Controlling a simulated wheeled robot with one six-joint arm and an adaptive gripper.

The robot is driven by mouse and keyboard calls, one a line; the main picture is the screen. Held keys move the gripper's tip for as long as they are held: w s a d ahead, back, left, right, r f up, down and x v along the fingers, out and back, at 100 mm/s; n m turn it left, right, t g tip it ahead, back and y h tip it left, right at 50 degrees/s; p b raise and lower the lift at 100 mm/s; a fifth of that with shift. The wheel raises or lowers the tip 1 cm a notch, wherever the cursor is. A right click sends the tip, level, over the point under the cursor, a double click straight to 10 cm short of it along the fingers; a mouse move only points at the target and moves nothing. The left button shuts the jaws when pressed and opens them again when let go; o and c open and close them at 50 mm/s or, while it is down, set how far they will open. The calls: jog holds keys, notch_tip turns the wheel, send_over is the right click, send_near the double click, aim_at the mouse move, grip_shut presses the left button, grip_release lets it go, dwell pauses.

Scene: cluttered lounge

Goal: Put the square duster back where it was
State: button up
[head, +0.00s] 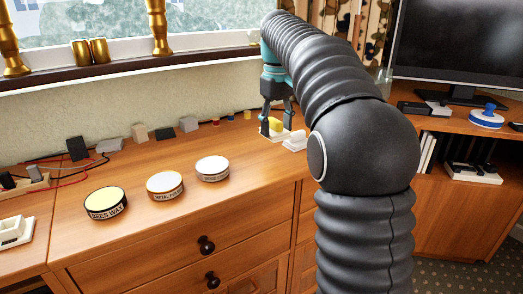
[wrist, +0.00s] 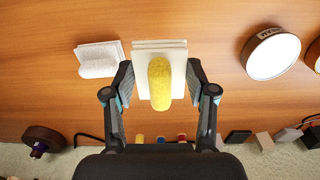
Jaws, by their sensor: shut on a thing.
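A square duster (wrist: 177,52) with a white pad and a rounded yellow handle sits between the two fingers of my gripper (wrist: 160,78) in the wrist view. The fingers are shut on it from both sides. In the head view the duster's yellow handle (head: 276,125) shows low between my fingers, at the back of the wooden cabinet top. I cannot tell whether its pad touches the wood. A second duster, with a white pad and a white handle (wrist: 98,67), lies just beside it, apart from my fingers; it also shows in the head view (head: 295,141).
Three round tins (head: 105,203) (head: 165,185) (head: 212,168) stand left of my gripper on the cabinet top (head: 140,235). Small blocks (head: 188,124) line the wall. A blue-handled round item (head: 487,116) and a monitor (head: 460,45) are on the right-hand unit. The front middle is clear.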

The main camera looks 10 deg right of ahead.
aim_at(262, 159)
jog(key=a+f, duration=0.1)
jog(key=a, duration=0.1)
jog(key=a+f, duration=0.1)
jog(key=shift+w+a+f, duration=0.1)
jog(key=shift+w+a, duration=0.05)
jog(key=shift+a, duration=0.2)
jog(key=shift+f+b, duration=0.6)
jog(key=shift+f, duration=1.35)
jog(key=o, duration=1.1)
jog(key=shift+f, duration=0.1)
